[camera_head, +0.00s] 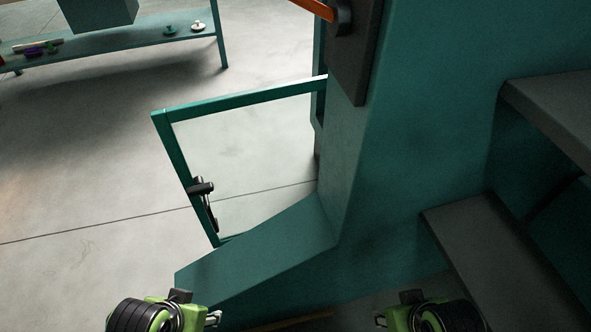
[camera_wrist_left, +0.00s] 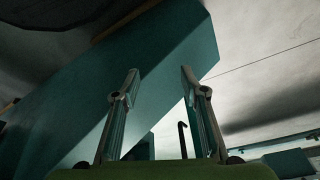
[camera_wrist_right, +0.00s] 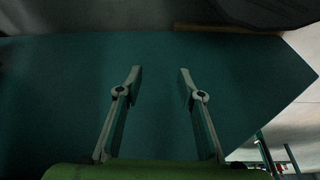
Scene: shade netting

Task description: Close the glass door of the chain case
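The glass door (camera_head: 247,157) has a teal frame and a clear pane. It stands swung open to the left of the teal machine housing (camera_head: 380,190) in the head view. A black handle (camera_head: 203,190) sits on its left frame edge. A dark hooked bar, possibly this handle, shows between the fingers in the left wrist view (camera_wrist_left: 183,140). My left gripper (camera_head: 198,308) is low in the head view, below the door and apart from it; its fingers are open and empty in its wrist view. My right gripper (camera_head: 394,307) is at the lower middle, open and empty, facing a teal surface.
A teal ledge (camera_head: 262,255) of the machine juts out between my grippers and the door. Dark grey steps or shelves (camera_head: 500,260) stand at the right. A teal bench (camera_head: 120,45) with small items is at the back left. The floor left of the door is clear.

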